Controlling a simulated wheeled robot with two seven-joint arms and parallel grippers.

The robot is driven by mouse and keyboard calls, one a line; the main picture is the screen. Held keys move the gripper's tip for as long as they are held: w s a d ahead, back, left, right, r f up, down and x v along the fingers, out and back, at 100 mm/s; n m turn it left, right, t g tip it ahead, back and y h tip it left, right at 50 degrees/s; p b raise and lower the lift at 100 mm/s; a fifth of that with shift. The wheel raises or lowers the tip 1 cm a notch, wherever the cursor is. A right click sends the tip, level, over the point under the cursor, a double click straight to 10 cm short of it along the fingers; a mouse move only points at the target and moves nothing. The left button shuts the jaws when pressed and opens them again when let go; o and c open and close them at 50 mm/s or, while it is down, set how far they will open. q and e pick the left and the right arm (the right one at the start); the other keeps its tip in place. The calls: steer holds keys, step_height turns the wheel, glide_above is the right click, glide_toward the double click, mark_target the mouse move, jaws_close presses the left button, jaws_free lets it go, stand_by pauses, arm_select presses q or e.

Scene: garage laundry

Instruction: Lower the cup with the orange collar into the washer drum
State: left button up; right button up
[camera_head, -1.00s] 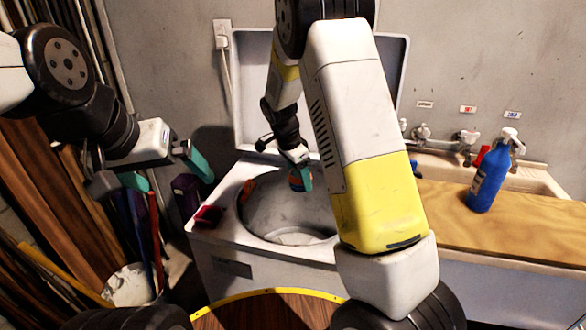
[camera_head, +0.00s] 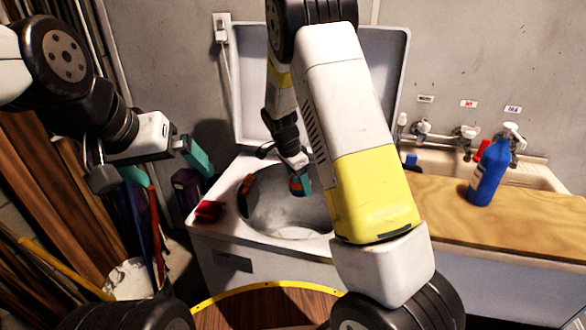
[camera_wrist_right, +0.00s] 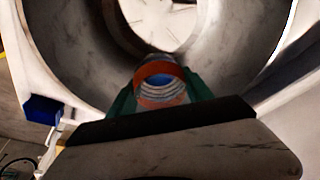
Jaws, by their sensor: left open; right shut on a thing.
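The cup with the orange collar (camera_wrist_right: 160,84) is between the green fingers of my right gripper (camera_wrist_right: 158,100), which is shut on it. In the head view the cup (camera_head: 295,187) shows as a small orange and blue patch beside my right gripper (camera_head: 304,184), over the drum opening. The washer drum (camera_head: 270,215) is a grey round tub with a pale bottom; in the right wrist view the drum (camera_wrist_right: 80,50) surrounds the cup. How deep the cup sits is hard to tell. My left gripper (camera_head: 168,165) is open and empty, left of the washer.
The washer's raised lid (camera_head: 245,90) stands behind the drum. A red object (camera_head: 208,211) lies on the washer's left rim. A blue bottle (camera_head: 487,178) stands on the wooden counter (camera_head: 500,225) at right. A white bucket (camera_head: 128,280) with tools is at lower left.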

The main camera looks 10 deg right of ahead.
steer(key=shift+f, duration=13.65)
steer(key=shift+f, duration=1.45)
